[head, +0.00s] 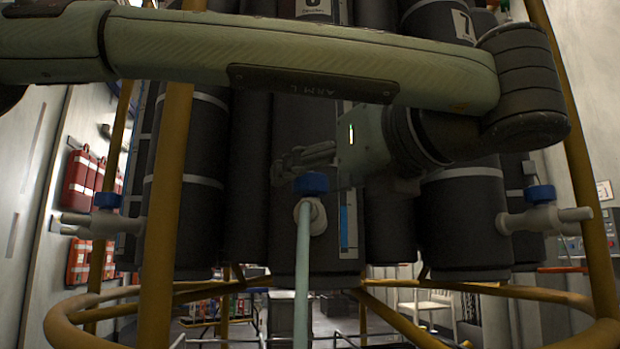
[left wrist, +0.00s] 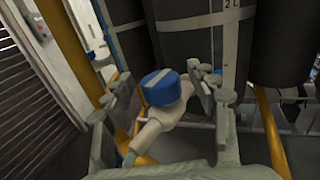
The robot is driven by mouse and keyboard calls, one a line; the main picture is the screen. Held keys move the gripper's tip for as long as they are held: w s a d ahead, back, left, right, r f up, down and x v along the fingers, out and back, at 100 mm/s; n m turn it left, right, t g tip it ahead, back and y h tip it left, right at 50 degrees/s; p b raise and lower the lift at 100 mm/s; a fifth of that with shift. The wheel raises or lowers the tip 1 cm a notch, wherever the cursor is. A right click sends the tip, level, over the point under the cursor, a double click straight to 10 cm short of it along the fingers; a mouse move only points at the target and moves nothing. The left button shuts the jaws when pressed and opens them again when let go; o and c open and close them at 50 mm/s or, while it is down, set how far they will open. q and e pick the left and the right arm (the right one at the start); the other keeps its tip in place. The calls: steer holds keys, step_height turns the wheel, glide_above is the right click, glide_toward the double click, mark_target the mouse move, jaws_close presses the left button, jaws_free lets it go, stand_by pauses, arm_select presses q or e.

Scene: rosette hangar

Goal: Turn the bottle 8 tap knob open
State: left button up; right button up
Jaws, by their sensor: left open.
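The blue tap knob of bottle 8 (head: 311,184) sits on a pale tap with a long light pipe running down towards me. The dark bottle 8 (head: 290,240) stands behind it, its number label partly cut off at the top. My left gripper (head: 286,165) comes in from the right, just above and behind the knob in the head view. In the left wrist view the blue knob (left wrist: 161,87) shows between the two spread fingers of the open left gripper (left wrist: 164,92). I cannot tell whether a finger touches it. My right gripper is out of view.
Similar blue-knobbed taps stand at the left (head: 107,201) and on bottle 7 (head: 539,194) at the right. Yellow frame posts (head: 168,190) and a low yellow ring (head: 75,318) surround the bottles. My left arm crosses the upper view and hides part of the bottles.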

mark_target(320, 175)
arm_select(q)
steer(key=v, duration=0.6)
steer(key=shift+s+d, duration=0.1)
steer(key=shift+s, duration=0.1)
